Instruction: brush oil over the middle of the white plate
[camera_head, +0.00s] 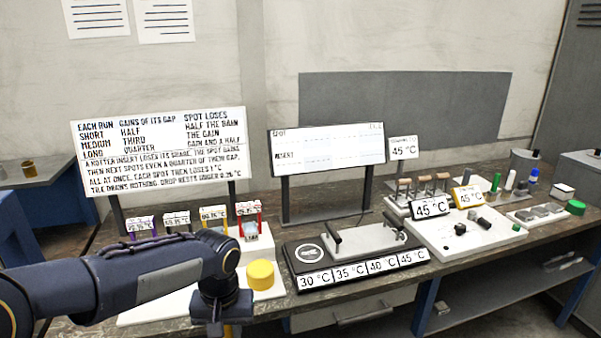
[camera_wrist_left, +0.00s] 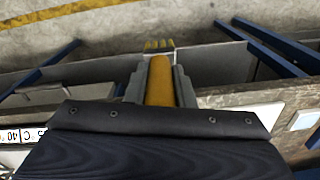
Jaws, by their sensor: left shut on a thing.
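A white plate (camera_head: 365,238) with two dark handles lies on a black heater unit (camera_head: 300,262) labelled 30, 35, 40 and 45 °C, right of and apart from the gripper. A white slab (camera_head: 425,232) with small blocks lies further right. My right gripper is not in view.
A yellow round pot (camera_head: 261,273) stands close right of the left wrist. Coloured tagged sticks stand behind the arm. A rules board (camera_head: 160,145) and a blank table board (camera_head: 327,150) stand at the back. Wooden-handled tools (camera_head: 422,186) and bottles stand at right.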

